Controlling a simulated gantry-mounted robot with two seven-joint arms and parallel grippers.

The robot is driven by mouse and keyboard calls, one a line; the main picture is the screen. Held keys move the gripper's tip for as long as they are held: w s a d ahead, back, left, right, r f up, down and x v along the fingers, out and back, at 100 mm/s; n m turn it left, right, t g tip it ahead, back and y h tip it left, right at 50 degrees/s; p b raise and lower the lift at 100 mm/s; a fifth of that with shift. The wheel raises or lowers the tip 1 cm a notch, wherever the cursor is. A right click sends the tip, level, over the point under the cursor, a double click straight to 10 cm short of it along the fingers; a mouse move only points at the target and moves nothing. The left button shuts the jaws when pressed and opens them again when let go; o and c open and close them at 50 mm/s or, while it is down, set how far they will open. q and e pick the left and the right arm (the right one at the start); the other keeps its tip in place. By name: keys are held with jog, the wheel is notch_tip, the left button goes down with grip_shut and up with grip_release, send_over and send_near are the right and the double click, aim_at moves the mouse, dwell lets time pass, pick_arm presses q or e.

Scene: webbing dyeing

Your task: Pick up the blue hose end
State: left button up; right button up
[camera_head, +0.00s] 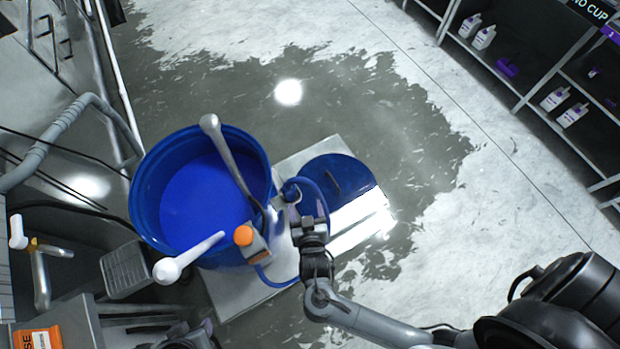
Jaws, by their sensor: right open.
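A thin blue hose (314,187) arches beside the right rim of a large blue drum (136,190). A darker blue piece that looks like its end (290,190) sits at the drum's right rim. My right gripper (297,214) is open, just below that piece and beside the arched hose. Its fingers point up the picture. I cannot tell whether the hose lies between the fingers or touches them. The lower part of the hose is partly hidden and loops below the drum (272,284). My left gripper cannot be made out.
The drum holds bright blue liquid (195,205). A grey-handled tool (222,145), a white-knobbed lever (195,255) and an orange-capped fitting (243,236) crowd its rim. A blue round lid (338,172) lies on the pale platform (300,155). Shelves (500,75) stand far right; the wet floor between is open.

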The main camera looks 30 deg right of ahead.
aim_at(288, 184)
jog(key=shift+t, duration=0.4)
jog(key=w+f+b, duration=0.1)
jog(key=w, duration=0.1)
jog(key=w+f+b, duration=0.1)
jog(key=w+f, duration=0.1)
jog(key=w+f+b, duration=0.1)
jog(key=w+b, duration=0.1)
jog(key=shift+w+a+f, duration=0.2)
jog(key=shift+w+a, duration=0.15)
jog(key=shift+a, duration=0.05)
jog(key=shift+a+b+x, duration=0.1)
jog(key=shift+b+x, duration=0.1)
jog(key=shift+x, duration=1.4)
jog(key=shift+a+b+x, duration=0.15)
jog(key=shift+b+x, duration=0.05)
jog(key=shift+x, duration=1.45)
pick_arm(q)
notch_tip(288, 184, down, 7)
pick_arm(e)
jog(key=shift+r, duration=0.1)
jog(key=c, duration=1.2)
